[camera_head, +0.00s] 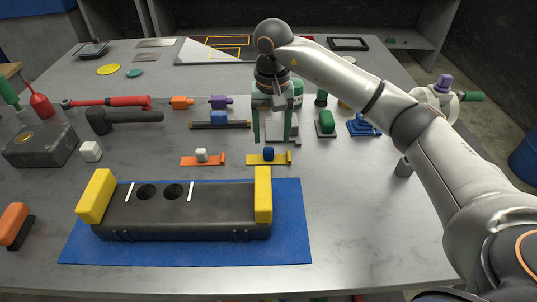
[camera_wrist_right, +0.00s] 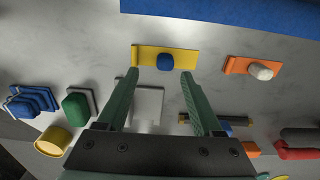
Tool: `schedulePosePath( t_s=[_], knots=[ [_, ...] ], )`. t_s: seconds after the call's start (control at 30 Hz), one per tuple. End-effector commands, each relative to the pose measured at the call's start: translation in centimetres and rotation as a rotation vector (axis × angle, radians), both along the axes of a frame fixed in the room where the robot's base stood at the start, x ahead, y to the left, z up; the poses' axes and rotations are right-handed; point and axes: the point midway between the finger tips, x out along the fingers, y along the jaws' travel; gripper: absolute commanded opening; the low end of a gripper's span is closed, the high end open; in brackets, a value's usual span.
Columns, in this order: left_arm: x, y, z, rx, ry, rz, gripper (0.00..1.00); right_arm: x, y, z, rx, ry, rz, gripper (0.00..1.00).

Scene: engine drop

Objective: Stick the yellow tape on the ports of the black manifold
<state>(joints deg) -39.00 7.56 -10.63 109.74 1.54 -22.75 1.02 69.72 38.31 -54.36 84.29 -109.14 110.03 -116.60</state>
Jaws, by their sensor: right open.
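The black manifold (camera_head: 215,210) lies on a blue mat at the front, with a yellow block at each end. Two round dark ports (camera_head: 160,192) show on its top between two white lines, bare of tape. The yellow tape (camera_head: 283,158), a flat strip with a blue knob (camera_head: 268,153), lies on the table behind the manifold's right end. It also shows in the right wrist view (camera_wrist_right: 145,56). My right gripper (camera_head: 274,139) is open and empty, pointing down just behind the tape. In the wrist view its fingertips (camera_wrist_right: 160,75) straddle the blue knob's line, apart from it. My left gripper is out of view.
An orange strip with a white knob (camera_head: 203,160) lies left of the yellow tape. The blue mat (camera_head: 292,230) has bare room right of the manifold. A green block (camera_head: 326,122) and blue stepped piece (camera_head: 363,126) stand to the right; red and dark tools lie at left.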

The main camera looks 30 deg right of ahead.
Motion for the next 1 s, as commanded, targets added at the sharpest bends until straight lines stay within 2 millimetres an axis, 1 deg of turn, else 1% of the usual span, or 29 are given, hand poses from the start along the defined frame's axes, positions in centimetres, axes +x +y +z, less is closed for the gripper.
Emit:
schedulePosePath(
  t_s=[0.2, 0.3, 0.4, 0.63, 1.0],
  knots=[
    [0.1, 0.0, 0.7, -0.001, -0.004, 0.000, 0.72, -0.3, 1.0, -3.0, 0.001, 0.005, 0.002, 0.68],
    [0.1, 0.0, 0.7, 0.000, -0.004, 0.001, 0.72, -0.2, 0.9, -4.3, 0.000, 0.003, 0.001, 0.68],
    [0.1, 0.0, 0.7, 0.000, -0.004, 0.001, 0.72, -0.2, 0.9, -4.9, 0.000, 0.001, 0.001, 0.68],
    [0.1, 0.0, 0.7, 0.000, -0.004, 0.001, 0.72, -0.2, 0.9, -5.0, 0.000, 0.000, 0.001, 0.66],
    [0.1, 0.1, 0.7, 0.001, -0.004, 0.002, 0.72, -0.2, 0.9, -5.0, 0.000, 0.000, 0.001, 0.25]
  ],
)
